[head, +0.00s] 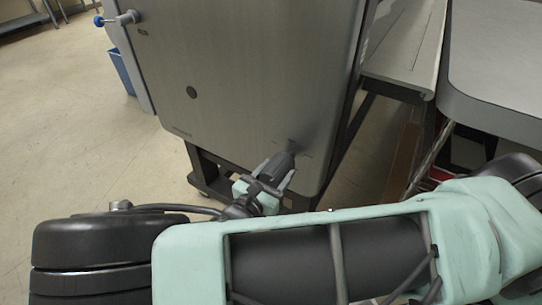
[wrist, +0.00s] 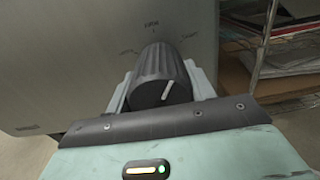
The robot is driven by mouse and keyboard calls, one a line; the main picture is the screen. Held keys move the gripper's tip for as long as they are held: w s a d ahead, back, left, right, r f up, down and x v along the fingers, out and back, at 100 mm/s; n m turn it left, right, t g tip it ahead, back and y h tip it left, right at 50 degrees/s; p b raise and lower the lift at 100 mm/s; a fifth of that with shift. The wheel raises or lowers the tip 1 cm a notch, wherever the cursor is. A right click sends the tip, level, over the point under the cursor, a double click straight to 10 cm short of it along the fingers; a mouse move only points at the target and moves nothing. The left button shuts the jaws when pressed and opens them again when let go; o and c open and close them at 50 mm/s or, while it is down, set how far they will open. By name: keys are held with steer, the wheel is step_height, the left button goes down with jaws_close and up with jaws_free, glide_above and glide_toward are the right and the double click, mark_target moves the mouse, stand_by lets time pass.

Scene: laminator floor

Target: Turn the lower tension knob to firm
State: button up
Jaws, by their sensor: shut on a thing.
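The lower tension knob (wrist: 162,75) is a dark ribbed knob on the grey machine panel. A light pointer line on its face tilts up and to the right in the wrist view. Small markings stand around it, one above, one to the left and one to the right, too blurred to read surely. My gripper (wrist: 160,92) is shut on the knob, with a pale finger on each side. In the head view the knob (head: 284,160) sits low on the panel and my gripper (head: 270,178) reaches it from the front; the fingers partly hide it.
The machine's grey panel (head: 235,70) stands on a dark wheeled frame (head: 205,172). A blue-tipped handle (head: 117,19) is at its upper left, above a blue bin (head: 121,72). A grey table (head: 500,60) is at the right. Open floor (head: 60,130) lies to the left.

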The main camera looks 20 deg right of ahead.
steer(key=n+p, duration=0.2)
steer(key=n, duration=0.1)
steer(key=shift+r+p, duration=0.1)
steer(key=shift+p, duration=0.2)
steer(key=shift+n+p, duration=0.7)
steer(key=shift+n, duration=0.9)
steer(key=shift+f, duration=0.2)
steer(key=o, duration=1)
steer(key=shift+c, duration=0.2)
steer(key=shift+a, duration=0.1)
steer(key=b+v, duration=0.2)
steer(key=v, duration=1.5)
steer(key=shift+s, duration=0.15)
steer(key=shift+a+r, duration=0.1)
